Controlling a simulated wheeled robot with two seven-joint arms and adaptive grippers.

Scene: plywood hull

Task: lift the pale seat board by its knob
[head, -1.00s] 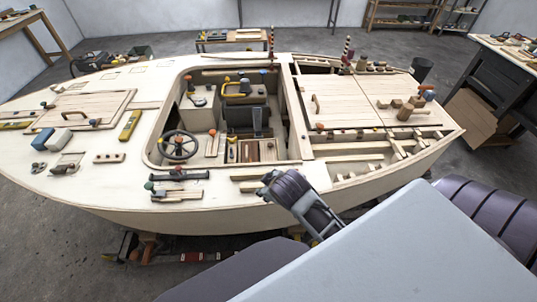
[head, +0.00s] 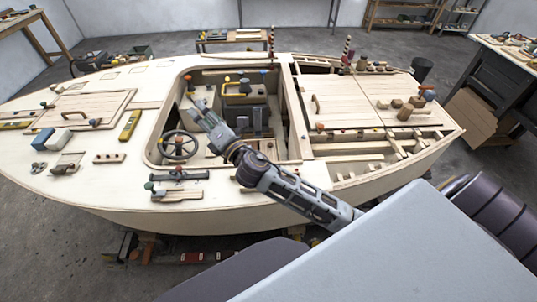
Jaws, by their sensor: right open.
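I cannot make out the knob clearly behind the fingers. My left gripper is not in view.
The dark steering wheel (head: 179,146) is close to the left of my right gripper. A dark seat with a yellow part (head: 239,87) stands farther back. Loose parts and a hatch (head: 85,108) are on the left deck. The cockpit rim surrounds the opening.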

